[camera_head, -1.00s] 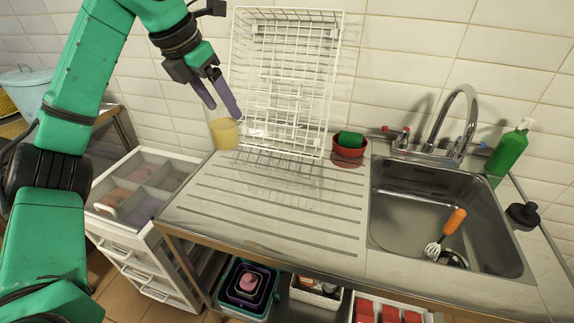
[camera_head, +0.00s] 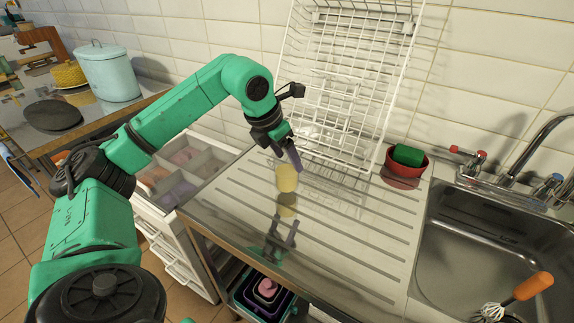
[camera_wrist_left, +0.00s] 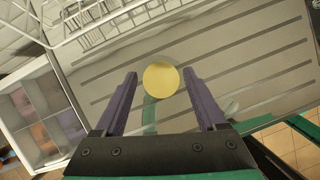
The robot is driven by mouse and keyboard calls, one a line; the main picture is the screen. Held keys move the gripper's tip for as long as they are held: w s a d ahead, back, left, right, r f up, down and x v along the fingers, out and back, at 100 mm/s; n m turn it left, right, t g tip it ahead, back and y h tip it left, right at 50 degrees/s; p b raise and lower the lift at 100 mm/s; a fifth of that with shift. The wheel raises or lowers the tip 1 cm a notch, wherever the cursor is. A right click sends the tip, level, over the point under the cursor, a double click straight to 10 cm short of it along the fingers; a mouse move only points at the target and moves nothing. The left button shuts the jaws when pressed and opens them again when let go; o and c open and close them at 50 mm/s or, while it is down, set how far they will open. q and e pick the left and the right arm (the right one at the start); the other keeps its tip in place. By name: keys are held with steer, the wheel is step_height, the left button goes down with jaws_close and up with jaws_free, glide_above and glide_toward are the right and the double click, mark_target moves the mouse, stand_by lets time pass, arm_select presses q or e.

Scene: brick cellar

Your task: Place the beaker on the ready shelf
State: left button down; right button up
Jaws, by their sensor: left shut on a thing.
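The beaker (camera_head: 287,179), clear with yellow liquid, hangs upright below my left gripper (camera_head: 293,158), over the ribbed metal draining board. Its reflection shows below it on the board, with a gap between. In the left wrist view the beaker (camera_wrist_left: 161,79) is seen from above as a yellow disc between the purple fingers of the left gripper (camera_wrist_left: 160,86), which is shut on it. The clear glass walls are hard to make out. I cannot tell which surface is the ready shelf. My right gripper is not in view.
A white wire rack (camera_head: 345,85) leans against the tiles behind the beaker. A red bowl (camera_head: 404,168) with a green sponge stands right of it, near the sink (camera_head: 480,255). A compartment drawer unit (camera_head: 170,198) stands left. A side table holds a pale blue pot (camera_head: 108,72).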

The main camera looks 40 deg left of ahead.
arm_select(q)
steer(key=shift+s+f, duration=0.15)
steer(key=shift+f, duration=1)
jaws_free()
steer(key=shift+r, duration=0.1)
steer(key=shift+r, duration=0.1)
